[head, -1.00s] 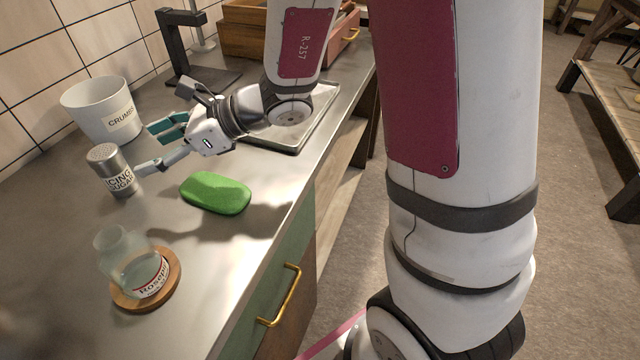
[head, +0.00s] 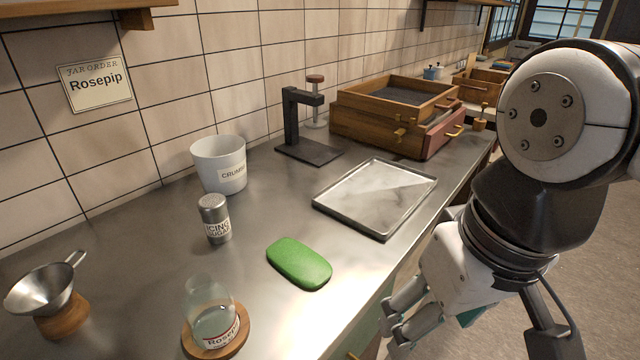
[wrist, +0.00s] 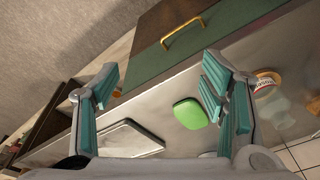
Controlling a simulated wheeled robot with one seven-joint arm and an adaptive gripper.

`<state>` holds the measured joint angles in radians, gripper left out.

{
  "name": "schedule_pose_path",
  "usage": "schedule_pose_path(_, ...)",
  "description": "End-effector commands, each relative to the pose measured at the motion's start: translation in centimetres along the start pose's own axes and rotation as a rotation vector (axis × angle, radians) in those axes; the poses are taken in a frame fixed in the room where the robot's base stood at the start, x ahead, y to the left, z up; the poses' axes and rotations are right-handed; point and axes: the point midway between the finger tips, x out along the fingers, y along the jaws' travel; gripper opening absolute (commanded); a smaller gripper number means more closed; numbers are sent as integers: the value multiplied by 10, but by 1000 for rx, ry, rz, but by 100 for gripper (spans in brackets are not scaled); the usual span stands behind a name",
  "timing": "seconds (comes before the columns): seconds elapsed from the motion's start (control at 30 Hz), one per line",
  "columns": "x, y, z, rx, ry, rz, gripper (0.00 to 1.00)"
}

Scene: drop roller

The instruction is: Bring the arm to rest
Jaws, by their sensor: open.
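My gripper (head: 398,322) is at the lower right in the head view, beside the counter's front edge and clear of the things on it. Its teal-padded fingers are spread and empty in the wrist view (wrist: 160,92). My arm is folded at the right of the head view. The counter (head: 150,235) carries a green rounded block (head: 299,263), a Rosepip jar (head: 212,316) on a round wooden coaster, an icing sugar shaker (head: 214,220) and a marble-like tray (head: 376,196). The green block also shows between the fingers in the wrist view (wrist: 191,113), at a distance.
A white crumbs bucket (head: 219,166), a black stand (head: 303,128) and wooden drawers (head: 392,116) stand toward the back wall. A metal funnel (head: 43,292) sits on a wooden base at left. A brass drawer handle (wrist: 182,33) juts from the counter front near my gripper.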

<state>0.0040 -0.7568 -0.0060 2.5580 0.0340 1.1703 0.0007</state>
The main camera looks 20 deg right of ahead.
Motion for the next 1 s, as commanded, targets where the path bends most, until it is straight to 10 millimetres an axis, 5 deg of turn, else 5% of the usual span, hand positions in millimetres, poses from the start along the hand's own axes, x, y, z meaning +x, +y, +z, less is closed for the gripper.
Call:
schedule_pose_path(0.43, -8, 6, 0, -21, 19, 28, 66)
schedule_pose_path(0.8, -88, 5, -12, -24, 144, 35, 66)
schedule_pose_path(1.0, -110, 5, -16, -26, 189, 38, 66)
